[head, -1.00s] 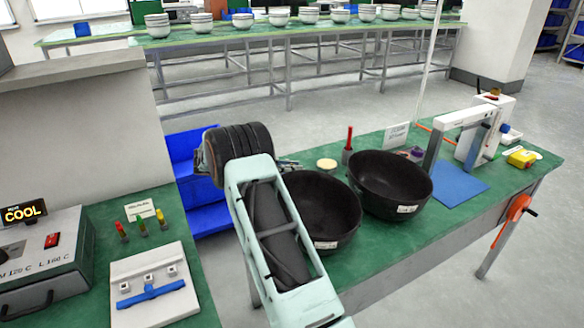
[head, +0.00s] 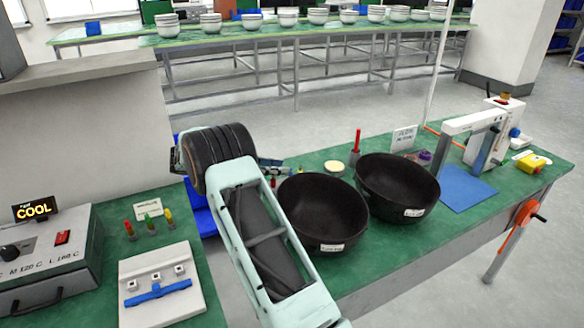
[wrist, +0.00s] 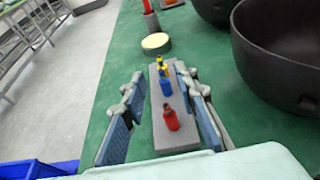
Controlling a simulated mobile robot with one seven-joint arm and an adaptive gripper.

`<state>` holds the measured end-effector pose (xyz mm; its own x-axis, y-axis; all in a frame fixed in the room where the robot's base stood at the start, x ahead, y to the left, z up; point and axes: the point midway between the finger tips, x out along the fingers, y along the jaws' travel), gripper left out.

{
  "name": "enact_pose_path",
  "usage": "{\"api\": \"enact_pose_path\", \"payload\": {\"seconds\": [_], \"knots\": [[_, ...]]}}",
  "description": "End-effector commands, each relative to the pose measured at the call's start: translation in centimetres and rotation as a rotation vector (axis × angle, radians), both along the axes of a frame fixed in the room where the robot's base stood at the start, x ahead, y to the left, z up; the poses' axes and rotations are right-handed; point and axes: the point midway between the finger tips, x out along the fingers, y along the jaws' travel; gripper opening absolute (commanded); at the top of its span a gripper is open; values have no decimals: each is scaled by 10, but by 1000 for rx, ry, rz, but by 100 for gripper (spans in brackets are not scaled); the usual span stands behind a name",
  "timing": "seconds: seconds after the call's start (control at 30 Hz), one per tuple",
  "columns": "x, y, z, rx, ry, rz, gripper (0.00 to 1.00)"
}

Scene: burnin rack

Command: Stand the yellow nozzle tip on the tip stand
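My gripper (wrist: 163,110) is open, its two blue-padded fingers apart with nothing between them. In the wrist view a grey block (wrist: 178,140) lies beyond and between the fingers on the green bench. In the head view my arm covers most of this spot. On the left bench a red, a green and a yellow piece (head: 169,218) stand upright before a small label.
Two black bowls (head: 322,210) (head: 398,187) stand close on the right of my arm. A cream round pad (wrist: 156,42) and a red-topped post (head: 357,147) lie beyond the block. A white plate with a blue bar (head: 158,291) and a heater box (head: 45,262) are at left.

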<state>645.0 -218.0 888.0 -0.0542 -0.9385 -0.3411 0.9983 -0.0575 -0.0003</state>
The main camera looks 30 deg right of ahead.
Motion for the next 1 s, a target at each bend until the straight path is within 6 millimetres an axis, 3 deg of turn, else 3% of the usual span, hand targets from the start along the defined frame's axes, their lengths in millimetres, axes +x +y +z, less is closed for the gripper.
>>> {"api": "enact_pose_path", "payload": {"seconds": [0.1, 0.3, 0.83, 1.0], "knots": [[2, 20, 7, 0, -1, 2, 28], [2, 36, 13, 1, 1, 0, 28], [2, 37, 14, 2, -1, 0, 28], [5, 38, 26, 46, -76, 8, 28]]}}
